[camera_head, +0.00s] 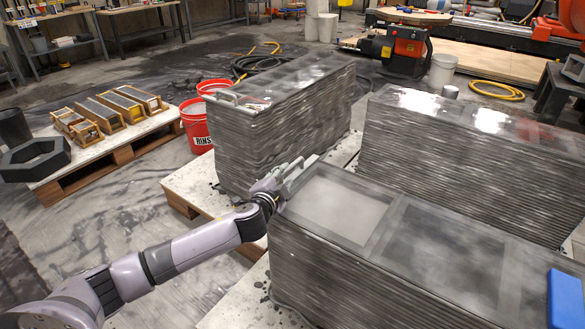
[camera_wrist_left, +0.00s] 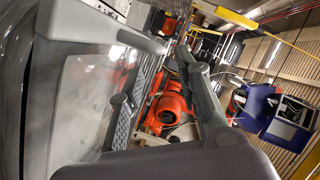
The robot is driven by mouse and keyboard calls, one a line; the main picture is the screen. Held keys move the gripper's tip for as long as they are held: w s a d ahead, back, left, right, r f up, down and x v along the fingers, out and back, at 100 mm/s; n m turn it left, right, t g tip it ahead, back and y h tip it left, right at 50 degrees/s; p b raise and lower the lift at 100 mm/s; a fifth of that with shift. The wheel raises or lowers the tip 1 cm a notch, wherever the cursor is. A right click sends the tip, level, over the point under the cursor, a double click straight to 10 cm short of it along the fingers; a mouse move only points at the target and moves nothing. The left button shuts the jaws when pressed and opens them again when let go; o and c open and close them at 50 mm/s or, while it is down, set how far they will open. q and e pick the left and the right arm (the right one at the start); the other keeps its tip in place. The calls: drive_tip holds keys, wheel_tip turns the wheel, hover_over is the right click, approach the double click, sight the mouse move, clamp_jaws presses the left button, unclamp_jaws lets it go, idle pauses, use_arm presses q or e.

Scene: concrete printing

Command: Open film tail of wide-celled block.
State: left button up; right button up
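The near printed block (camera_head: 340,270) has layered grey walls and wide cells under a sheer film (camera_head: 345,207) on its top. It also shows in the left wrist view (camera_wrist_left: 80,105), where the film looks cloudy. My left gripper (camera_head: 287,176) is at the block's far left corner, at about the height of its top. In the left wrist view its two dark fingers stand apart, with nothing seen between them. Whether a finger touches the film or block is unclear. I cannot make out a separate film tail. My right gripper is in neither view.
Another layered block (camera_head: 285,130) stands behind on the left and a third (camera_head: 470,150) at the right. A blue object (camera_head: 565,299) lies on the near block's right end. Red buckets (camera_head: 197,125) and a pallet with moulds (camera_head: 90,150) are at the left.

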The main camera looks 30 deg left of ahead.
sight(291, 168)
use_arm(q)
drive_tip(key=b+x, duration=0.1)
drive_tip(key=x, duration=0.6)
drive_tip(key=shift+w+f, duration=0.15)
drive_tip(key=shift+w, duration=0.2)
drive_tip(key=shift+w+a+f, duration=0.15)
drive_tip(key=shift+w, duration=0.55)
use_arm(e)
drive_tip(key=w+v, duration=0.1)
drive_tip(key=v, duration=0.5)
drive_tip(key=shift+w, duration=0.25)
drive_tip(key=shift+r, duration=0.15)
use_arm(q)
drive_tip(key=shift+c, duration=0.5)
clamp_jaws()
